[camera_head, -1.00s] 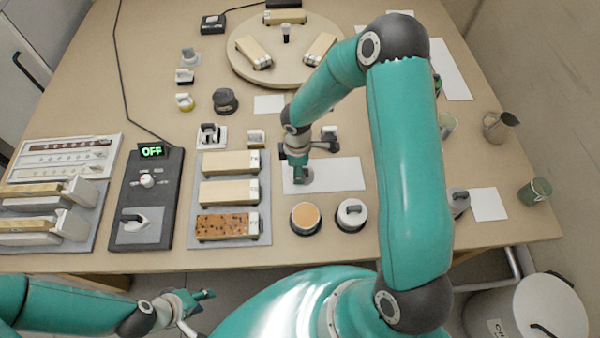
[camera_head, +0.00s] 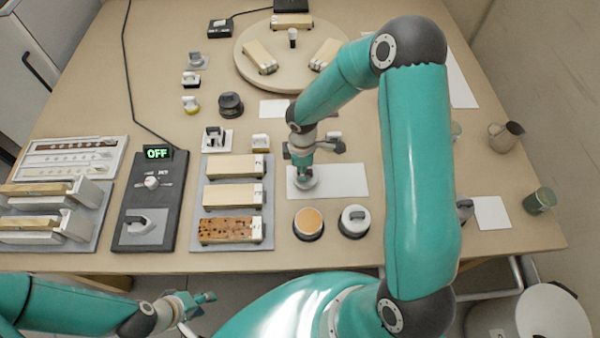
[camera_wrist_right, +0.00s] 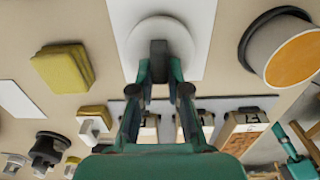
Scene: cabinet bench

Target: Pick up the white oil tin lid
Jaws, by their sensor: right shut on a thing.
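The white oil tin lid (camera_head: 309,184) is a round white disc with a dark knob, over the white sheet (camera_head: 347,180). In the right wrist view the lid (camera_wrist_right: 187,45) fills the top middle. My right gripper (camera_head: 305,174) is shut on its knob, one finger on each side; the gripper (camera_wrist_right: 159,85) also shows in the wrist view. I cannot tell whether the lid touches the sheet. An open tin with an orange top (camera_head: 308,222) stands just in front of the sheet. My left gripper (camera_head: 203,303) is empty near the bottom, its fingers apart.
A tin with a white lid (camera_head: 354,219) stands right of the orange-topped tin. A grey tray (camera_head: 267,215) with several blocks lies to the left, beside a dark OFF panel (camera_head: 130,225). A round wooden board (camera_head: 247,75) is at the back. The right half of the sheet is clear.

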